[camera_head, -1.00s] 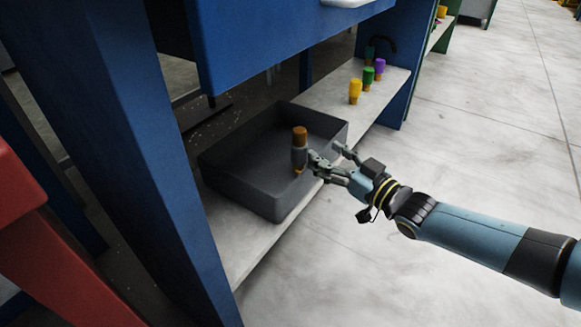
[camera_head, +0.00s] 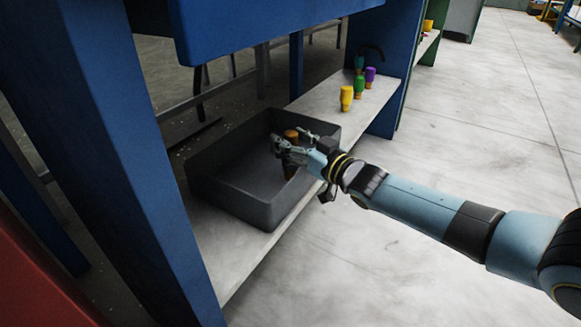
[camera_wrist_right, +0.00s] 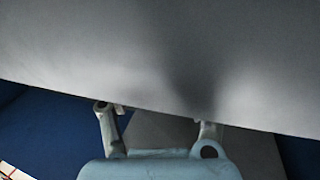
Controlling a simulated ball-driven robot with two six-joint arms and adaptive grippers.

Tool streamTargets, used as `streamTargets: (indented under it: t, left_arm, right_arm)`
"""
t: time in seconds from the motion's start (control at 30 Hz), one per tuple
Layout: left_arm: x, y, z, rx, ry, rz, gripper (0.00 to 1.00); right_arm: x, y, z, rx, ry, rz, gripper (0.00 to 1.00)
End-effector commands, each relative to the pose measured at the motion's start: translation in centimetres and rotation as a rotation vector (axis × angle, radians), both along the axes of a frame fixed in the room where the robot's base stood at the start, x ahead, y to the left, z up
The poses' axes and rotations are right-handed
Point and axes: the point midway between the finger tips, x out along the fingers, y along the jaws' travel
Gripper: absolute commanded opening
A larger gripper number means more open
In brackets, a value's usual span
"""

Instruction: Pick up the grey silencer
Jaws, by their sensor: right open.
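The grey silencer (camera_head: 290,171) is upright at the grey tray, with an orange-brown top. Its grey middle is mostly hidden behind my right gripper. My right gripper (camera_head: 288,143) is open, with its fingers at the silencer's upper part; I cannot tell whether they touch it. In the right wrist view my two fingers (camera_wrist_right: 157,118) are spread apart below a large, close grey surface (camera_wrist_right: 120,50); I cannot tell for sure what it is. My left gripper is not in view.
The grey tray (camera_head: 232,207) sits on a pale shelf (camera_head: 232,262) between blue panels (camera_head: 112,130). Yellow (camera_head: 346,98), green (camera_head: 359,88) and purple (camera_head: 370,77) pieces stand farther along the shelf. A blue beam (camera_head: 240,30) hangs above. The floor at right is clear.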

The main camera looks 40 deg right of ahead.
Motion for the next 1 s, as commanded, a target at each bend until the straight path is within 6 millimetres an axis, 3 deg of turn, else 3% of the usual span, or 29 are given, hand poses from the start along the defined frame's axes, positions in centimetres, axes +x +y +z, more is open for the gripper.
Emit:
streamTargets:
  t: [0.33, 0.77, 1.0]
  left_arm:
    - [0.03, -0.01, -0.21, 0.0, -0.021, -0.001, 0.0]
    - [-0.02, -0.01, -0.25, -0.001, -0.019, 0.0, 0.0]
    - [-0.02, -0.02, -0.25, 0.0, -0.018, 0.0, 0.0]
  right_arm:
    - [0.41, 0.05, 0.09, 0.0, 0.0, 0.0, 0.57]
    - [0.38, 0.04, 0.04, 0.0, 0.0, 0.0, 0.01]
    - [0.36, 0.04, 0.01, 0.0, 0.001, -0.001, 0.0]
